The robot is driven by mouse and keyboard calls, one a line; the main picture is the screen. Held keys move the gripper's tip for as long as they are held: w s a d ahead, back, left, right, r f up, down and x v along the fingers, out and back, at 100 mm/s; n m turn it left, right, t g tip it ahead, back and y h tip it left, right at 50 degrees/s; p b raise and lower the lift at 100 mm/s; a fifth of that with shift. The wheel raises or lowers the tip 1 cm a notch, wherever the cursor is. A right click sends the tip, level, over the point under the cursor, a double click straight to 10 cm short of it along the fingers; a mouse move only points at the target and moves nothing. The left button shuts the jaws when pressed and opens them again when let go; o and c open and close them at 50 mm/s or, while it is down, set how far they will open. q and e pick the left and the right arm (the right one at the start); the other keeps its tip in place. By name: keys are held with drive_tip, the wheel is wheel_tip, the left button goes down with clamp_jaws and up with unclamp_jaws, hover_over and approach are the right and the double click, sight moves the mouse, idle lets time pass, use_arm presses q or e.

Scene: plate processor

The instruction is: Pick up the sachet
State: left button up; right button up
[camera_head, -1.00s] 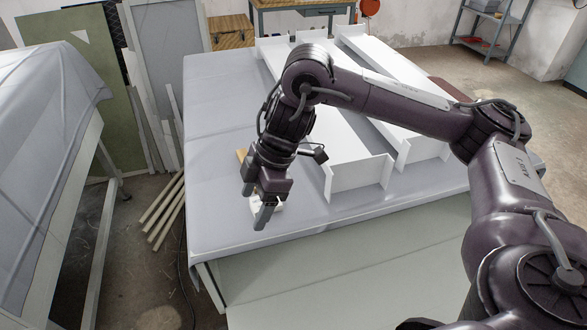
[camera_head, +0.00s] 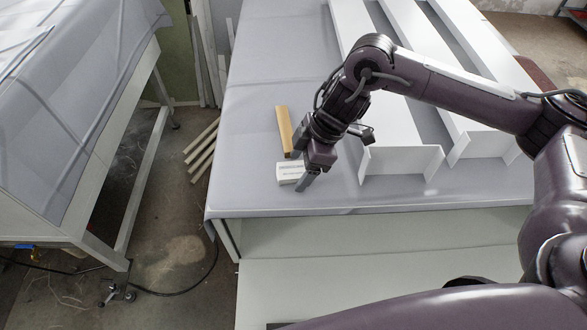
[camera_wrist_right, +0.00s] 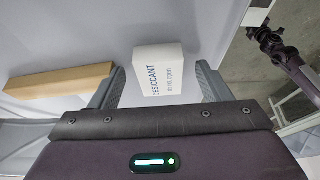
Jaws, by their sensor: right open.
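The sachet (camera_head: 290,172) is a small white block-like packet on the grey-covered table. In the right wrist view it (camera_wrist_right: 160,76) shows dark print reading DESICCANT, do not open. My right gripper (camera_head: 301,171) is open, pointing down at the sachet. In the right wrist view the sachet stands between the two spread fingers of this gripper (camera_wrist_right: 158,88), with a visible gap at the right finger. A dark jointed arm part at the upper right of the wrist view looks like mine.
A wooden bar (camera_head: 284,130) lies just behind the sachet on the table (camera_head: 260,80). White channel-shaped profiles (camera_head: 400,160) lie to the right of the gripper. The table's front edge is close. A second covered table (camera_head: 60,110) stands at the left, across a floor gap.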

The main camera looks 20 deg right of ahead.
sight(299, 169)
drive_tip(key=shift+f, duration=0.1)
use_arm(q)
drive_tip(key=shift+s+a, duration=0.1)
use_arm(e)
drive_tip(key=c, duration=1.1)
